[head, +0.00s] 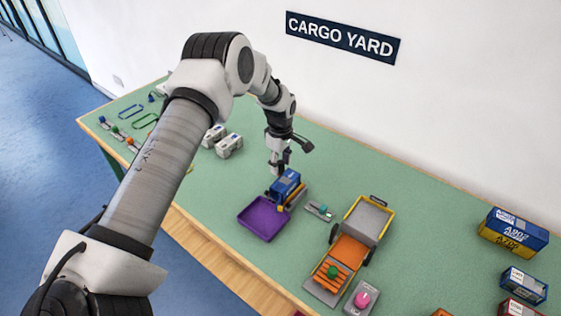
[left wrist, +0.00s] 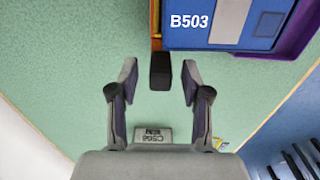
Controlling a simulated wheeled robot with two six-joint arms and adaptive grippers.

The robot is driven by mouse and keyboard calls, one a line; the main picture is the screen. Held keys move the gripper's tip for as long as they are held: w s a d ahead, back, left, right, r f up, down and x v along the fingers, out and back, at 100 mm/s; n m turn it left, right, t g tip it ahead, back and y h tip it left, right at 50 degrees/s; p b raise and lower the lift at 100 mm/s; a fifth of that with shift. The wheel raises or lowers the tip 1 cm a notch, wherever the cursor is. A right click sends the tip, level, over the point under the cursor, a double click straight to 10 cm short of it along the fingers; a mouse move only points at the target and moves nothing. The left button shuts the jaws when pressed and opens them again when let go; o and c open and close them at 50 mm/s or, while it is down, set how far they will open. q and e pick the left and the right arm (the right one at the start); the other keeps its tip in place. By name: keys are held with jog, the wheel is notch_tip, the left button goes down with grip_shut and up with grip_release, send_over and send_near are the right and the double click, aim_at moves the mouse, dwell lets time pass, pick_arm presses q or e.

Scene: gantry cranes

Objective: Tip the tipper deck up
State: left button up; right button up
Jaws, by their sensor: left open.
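A blue container marked B503 (head: 286,183) sits on a small stand with yellow-orange edges, which I take to be the tipper deck; the container hides most of it. The container also shows at the top of the left wrist view (left wrist: 215,22). A black handle (left wrist: 160,70) juts out from that end. My left gripper (head: 278,166) is at the back end of the container. In the left wrist view my left gripper (left wrist: 160,85) is open, the handle between its fingertips with gaps on both sides. A purple tray (head: 262,217) lies at the container's front end. My right gripper is out of view.
A yellow-framed cart (head: 368,220) with a grey deck stands right of the tipper. An orange slatted piece (head: 331,271) and a pink knob (head: 365,298) are at the front edge. Grey containers (head: 228,145) stand behind left; a blue-yellow container (head: 513,232) at far right.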

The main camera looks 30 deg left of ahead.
pick_arm(q)
grip_shut()
